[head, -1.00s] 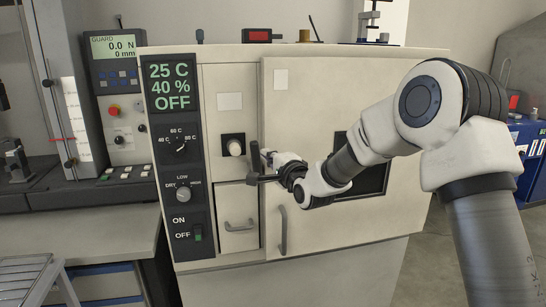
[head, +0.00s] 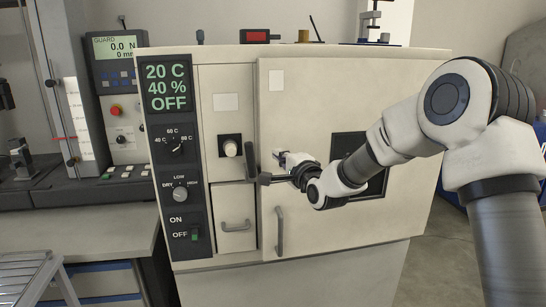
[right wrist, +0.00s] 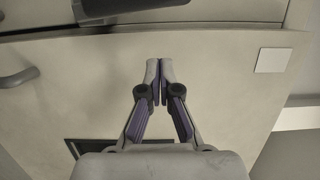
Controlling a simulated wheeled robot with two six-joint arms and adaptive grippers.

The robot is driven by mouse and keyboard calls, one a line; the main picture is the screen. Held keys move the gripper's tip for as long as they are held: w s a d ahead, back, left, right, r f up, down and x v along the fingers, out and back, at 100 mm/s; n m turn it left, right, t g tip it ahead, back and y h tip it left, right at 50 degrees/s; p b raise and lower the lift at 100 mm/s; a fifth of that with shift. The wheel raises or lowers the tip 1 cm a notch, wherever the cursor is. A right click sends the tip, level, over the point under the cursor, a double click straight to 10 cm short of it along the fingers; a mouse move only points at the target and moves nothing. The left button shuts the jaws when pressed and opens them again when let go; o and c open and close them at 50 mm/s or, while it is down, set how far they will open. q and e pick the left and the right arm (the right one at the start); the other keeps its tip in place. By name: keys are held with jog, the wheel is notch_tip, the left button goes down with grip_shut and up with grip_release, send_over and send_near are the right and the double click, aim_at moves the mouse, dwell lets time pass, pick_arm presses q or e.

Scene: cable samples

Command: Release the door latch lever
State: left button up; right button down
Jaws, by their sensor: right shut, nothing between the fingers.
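The latch lever (head: 251,160) is a dark, roughly upright bar at the left edge of the cabinet door (head: 330,95). It also shows in the right wrist view as a dark bar (right wrist: 115,8), cut off by the top of the picture. The left gripper is not in view.
A grey door handle (head: 280,231) stands out below my right gripper. A control panel (head: 180,155) with knobs and a lit display lies to the left, with a light round knob (head: 231,148) and a drawer (head: 235,218) between. A test stand (head: 70,90) stands at far left.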

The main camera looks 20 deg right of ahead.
jog(key=s+b, duration=0.1)
jog(key=s, duration=0.8)
jog(key=shift+a+r, duration=0.15)
jog(key=shift+a, duration=0.05)
